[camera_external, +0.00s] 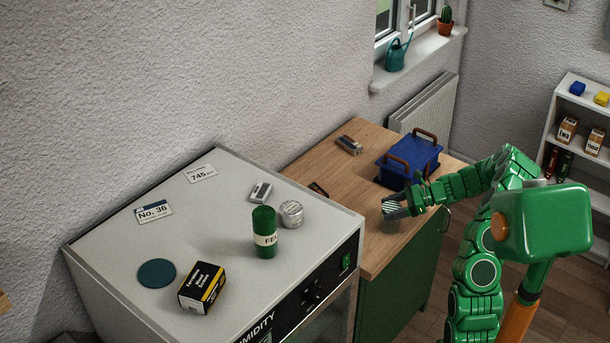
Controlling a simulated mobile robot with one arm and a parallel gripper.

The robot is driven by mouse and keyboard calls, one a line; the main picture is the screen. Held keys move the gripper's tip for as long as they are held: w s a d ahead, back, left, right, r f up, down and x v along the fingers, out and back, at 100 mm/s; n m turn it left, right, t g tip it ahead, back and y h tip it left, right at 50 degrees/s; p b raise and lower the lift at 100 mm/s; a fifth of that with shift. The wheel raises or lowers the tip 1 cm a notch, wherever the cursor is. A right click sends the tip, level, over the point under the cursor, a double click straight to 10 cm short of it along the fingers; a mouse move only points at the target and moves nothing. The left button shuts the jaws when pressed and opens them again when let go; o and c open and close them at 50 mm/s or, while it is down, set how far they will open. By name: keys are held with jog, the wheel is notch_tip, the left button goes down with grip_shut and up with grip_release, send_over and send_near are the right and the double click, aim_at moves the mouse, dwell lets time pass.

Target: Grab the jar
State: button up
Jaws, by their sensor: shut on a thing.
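My gripper (393,208) is over the wooden counter at its front right part, near the blue box. It is shut on a small grey striped thing (390,208), mostly hidden by the fingers; I cannot tell what it is. A green cylindrical jar (264,219) with a pale label stands upright on the white cabinet, well to the left of my gripper. A round silvery tin or jar (291,212) stands just behind and right of it. Nothing touches these two.
The white cabinet top (215,240) also bears a black-and-yellow carton (202,288), a teal disc (157,273) and a small grey device (261,192). A blue box (410,160) with brown handles and a small metal item (349,145) sit on the wooden counter (365,237).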

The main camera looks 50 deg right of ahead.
jog(key=c, duration=0.4)
jog(key=shift+o, duration=0.2)
jog(key=shift+r, duration=0.65)
jog(key=s+a+r, duration=0.2)
jog(key=s+r, duration=0.1)
jog(key=r, duration=0.1)
jog(key=s+a+r, duration=0.3)
jog(key=s, duration=0.1)
jog(key=s+a+r, duration=0.3)
jog(key=s+r, duration=0.1)
jog(key=shift+s+r, duration=0.25)
jog(key=shift+r, duration=0.1)
